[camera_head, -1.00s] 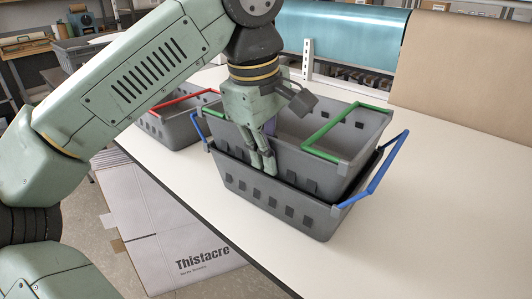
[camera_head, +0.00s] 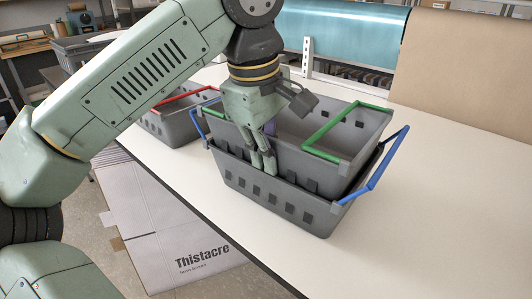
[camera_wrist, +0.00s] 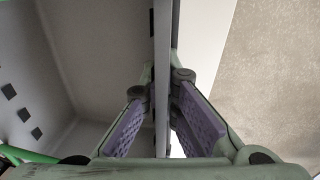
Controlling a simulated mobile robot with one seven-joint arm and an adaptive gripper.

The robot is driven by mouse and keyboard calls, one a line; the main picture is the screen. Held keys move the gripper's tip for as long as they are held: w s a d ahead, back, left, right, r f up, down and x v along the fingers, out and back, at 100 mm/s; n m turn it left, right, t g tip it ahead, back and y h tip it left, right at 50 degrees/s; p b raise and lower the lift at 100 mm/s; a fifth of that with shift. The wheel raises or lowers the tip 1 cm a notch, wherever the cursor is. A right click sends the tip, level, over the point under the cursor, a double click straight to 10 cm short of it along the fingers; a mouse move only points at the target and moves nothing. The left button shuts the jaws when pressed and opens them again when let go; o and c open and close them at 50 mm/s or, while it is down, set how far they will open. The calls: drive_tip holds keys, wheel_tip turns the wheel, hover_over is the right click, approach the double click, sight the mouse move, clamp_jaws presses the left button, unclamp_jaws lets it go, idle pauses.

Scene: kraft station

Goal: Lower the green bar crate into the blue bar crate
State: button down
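The green bar crate (camera_head: 345,150) is a grey open crate with green bars. It sits partly inside the blue bar crate (camera_head: 275,198), its rim standing above that crate's rim. The blue bar crate is grey with a blue bar (camera_head: 385,163) swung outward at the right and another at the left. My gripper (camera_head: 264,162) points down over the green bar crate's near left wall. In the wrist view its purple-padded fingers straddle the thin wall (camera_wrist: 162,70) and close on it. The crates' bottoms are hidden, so I cannot tell whether they touch.
A grey crate with a red bar (camera_head: 185,99) stands just behind at the left. The white table (camera_head: 440,220) is clear to the right and front. Brown paper (camera_head: 465,75) and a blue roll (camera_head: 345,35) stand at the back. A Thistacre carton (camera_head: 180,235) lies below the table edge.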

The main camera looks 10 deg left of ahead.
drive_tip(key=c, duration=2.3)
unclamp_jaws()
drive_tip(key=shift+f, duration=0.15)
drive_tip(key=o, duration=0.6)
drive_tip(key=shift+d+f, duration=0.1)
drive_tip(key=shift+r, duration=0.6)
drive_tip(key=r, duration=0.4)
drive_tip(key=s+r, duration=0.1)
drive_tip(key=r, duration=0.1)
drive_tip(key=shift+a+r, duration=0.25)
drive_tip(key=shift+a, duration=0.05)
